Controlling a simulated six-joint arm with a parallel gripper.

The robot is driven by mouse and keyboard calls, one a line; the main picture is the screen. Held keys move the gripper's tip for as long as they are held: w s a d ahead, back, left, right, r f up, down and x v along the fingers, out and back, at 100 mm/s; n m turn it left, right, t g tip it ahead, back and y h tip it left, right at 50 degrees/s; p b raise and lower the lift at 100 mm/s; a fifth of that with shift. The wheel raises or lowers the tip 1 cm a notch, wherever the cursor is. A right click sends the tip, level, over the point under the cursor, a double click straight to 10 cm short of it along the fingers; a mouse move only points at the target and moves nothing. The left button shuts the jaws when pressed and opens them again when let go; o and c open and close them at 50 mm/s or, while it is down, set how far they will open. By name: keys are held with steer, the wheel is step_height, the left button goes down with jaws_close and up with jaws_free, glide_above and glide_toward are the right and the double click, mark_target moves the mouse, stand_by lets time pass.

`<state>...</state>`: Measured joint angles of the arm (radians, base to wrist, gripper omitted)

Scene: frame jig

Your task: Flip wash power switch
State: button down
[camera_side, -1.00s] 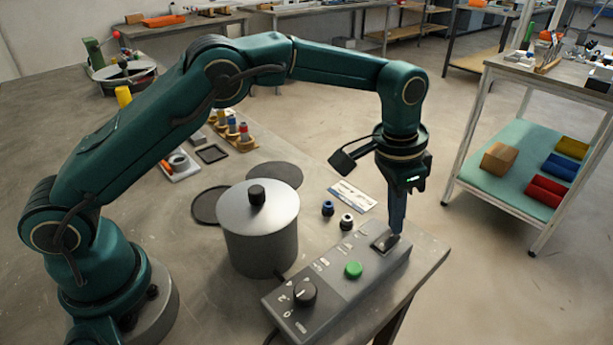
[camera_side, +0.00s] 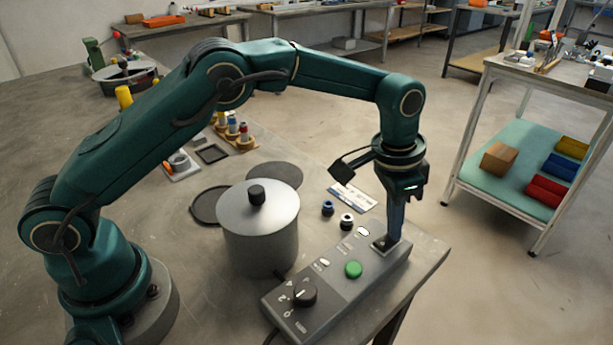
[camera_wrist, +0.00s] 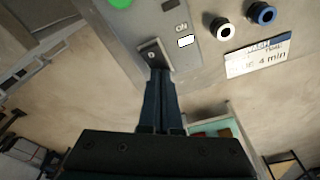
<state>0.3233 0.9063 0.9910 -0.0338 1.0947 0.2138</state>
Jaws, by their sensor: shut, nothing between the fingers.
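The wash power switch (camera_side: 380,243) is on a dark square plate at the right end of the grey control box (camera_side: 345,303). In the wrist view the switch plate (camera_wrist: 152,52) lies just beyond my fingertips. My gripper (camera_side: 389,238) points down with its fingers shut and empty, its tips at the switch; the fingers partly hide it. The wrist view shows the closed fingers (camera_wrist: 158,74) at the edge of the plate; I cannot tell whether they touch the lever. A white indicator (camera_wrist: 186,41) by the ON label looks lit.
The box also carries a green button (camera_side: 353,269) and a black knob (camera_side: 305,293). A grey lidded pot (camera_side: 260,235) stands to its left. Blue and white ringed pieces (camera_side: 347,220) and a printed card (camera_side: 353,197) lie behind it. The table edge is close on the right.

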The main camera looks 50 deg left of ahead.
step_height(320, 180, up, 7)
stand_by(0.9)
steer(key=shift+a+r, duration=0.1)
step_height(320, 180, up, 9)
steer(key=n+t, duration=0.1)
steer(key=t, duration=0.1)
glide_above(386, 234)
steer(key=a, duration=0.3)
steer(key=s+a+r+n+t, duration=0.1)
steer(key=s+a+r+n, duration=0.1)
steer(key=s+a+r, duration=0.4)
steer(key=s+a+f+n, duration=0.1)
steer(key=s+a+f, duration=0.1)
steer(key=s+f, duration=0.3)
steer(key=s+a+f+n+t, duration=0.1)
steer(key=s+f+n, duration=0.1)
steer(key=s+f, duration=0.4)
steer(key=s, duration=0.5)
steer(key=shift+a+y, duration=0.4)
